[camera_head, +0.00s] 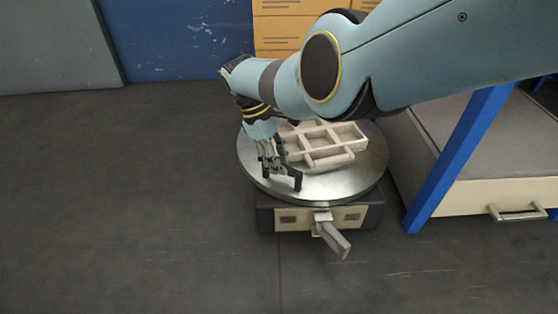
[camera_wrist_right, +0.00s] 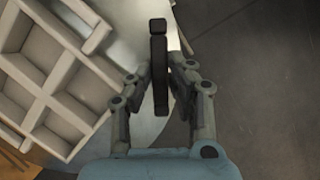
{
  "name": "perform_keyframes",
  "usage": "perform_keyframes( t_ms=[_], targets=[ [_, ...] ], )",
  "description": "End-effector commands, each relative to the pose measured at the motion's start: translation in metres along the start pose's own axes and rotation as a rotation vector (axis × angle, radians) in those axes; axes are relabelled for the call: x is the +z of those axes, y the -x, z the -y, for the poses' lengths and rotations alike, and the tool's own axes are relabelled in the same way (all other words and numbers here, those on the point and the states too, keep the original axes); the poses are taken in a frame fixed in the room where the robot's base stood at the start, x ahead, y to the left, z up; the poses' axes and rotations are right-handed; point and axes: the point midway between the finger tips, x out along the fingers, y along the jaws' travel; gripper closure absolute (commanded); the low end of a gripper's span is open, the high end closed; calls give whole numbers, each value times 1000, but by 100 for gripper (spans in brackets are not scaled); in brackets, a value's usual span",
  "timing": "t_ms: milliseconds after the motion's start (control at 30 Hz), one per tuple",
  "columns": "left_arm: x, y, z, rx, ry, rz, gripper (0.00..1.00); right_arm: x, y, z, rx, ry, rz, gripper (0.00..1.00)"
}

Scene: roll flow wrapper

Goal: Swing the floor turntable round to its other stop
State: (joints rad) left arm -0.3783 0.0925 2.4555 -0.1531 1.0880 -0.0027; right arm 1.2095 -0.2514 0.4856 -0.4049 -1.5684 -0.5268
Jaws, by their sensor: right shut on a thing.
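The floor turntable has a round metal disc (camera_head: 340,186) on a low dark base (camera_head: 265,216) with a pale front. A pale divided tray (camera_head: 350,138) lies on the disc, and it fills the left of the right wrist view (camera_wrist_right: 45,75). My right gripper (camera_head: 282,170) reaches down at the disc's left front. It is shut on a dark upright handle (camera_head: 298,182) near the rim. The handle stands between the fingers in the right wrist view (camera_wrist_right: 158,60); the exact contact is partly hidden. My left gripper is not in view.
A grey lever (camera_head: 334,238) sticks out from the base's front. To the right stand a blue post (camera_head: 460,155) and a pale drawer unit (camera_head: 500,195) with a handle, close to the disc. The dark floor at left is clear.

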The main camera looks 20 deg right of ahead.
Motion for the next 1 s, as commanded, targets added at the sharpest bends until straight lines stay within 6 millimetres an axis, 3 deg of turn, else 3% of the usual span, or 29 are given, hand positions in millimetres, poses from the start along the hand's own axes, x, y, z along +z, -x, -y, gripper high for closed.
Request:
perform_keyframes(
  t_ms=[33,200,533,1000],
  targets=[
    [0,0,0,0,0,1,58,0,-1,0,-1,1,-1,80],
    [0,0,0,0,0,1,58,0,-1,0,0,1,-1,60],
    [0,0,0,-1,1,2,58,-1,6,0,1,1,-2,60],
    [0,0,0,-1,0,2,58,-1,99,0,2,1,-3,60]
  ],
)
